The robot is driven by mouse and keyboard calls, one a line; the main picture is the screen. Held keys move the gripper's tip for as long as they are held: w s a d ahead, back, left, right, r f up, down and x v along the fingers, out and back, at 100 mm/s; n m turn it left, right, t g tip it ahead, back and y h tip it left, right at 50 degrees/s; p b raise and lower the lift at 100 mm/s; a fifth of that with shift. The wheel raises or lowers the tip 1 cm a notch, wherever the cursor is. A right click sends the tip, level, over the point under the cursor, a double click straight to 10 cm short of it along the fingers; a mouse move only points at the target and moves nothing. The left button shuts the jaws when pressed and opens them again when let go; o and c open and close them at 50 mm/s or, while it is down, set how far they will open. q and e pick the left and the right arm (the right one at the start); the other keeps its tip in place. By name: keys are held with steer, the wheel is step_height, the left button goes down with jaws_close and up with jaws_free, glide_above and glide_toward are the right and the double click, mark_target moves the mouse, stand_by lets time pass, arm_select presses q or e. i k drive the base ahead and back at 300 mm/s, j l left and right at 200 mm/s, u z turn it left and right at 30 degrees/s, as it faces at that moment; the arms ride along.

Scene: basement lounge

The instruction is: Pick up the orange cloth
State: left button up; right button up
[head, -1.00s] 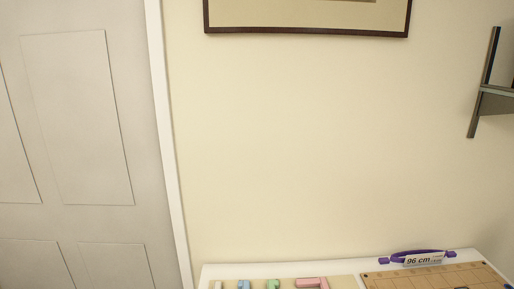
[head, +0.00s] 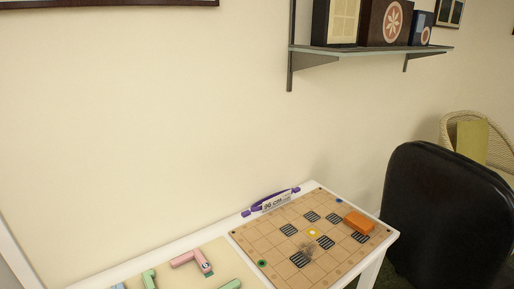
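An orange cloth (head: 360,223), looking like a small folded block, lies near the right end of a tan gridded board (head: 258,238) on the white table (head: 388,240). Dark striped squares and a yellow spot are on the board to its left. Neither of my grippers shows in the head view, so their state and distance from the cloth cannot be seen.
A purple-handled item marked 96 cm (head: 272,202) lies along the board's back edge. Pink (head: 192,261) and green pieces lie at the table's front left. A black chair (head: 448,215) stands right of the table. A wall shelf (head: 365,52) with boxes hangs above.

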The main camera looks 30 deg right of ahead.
mark_target(358, 223)
steer(key=l+z, duration=0.1)
steer(key=z, duration=1.8)
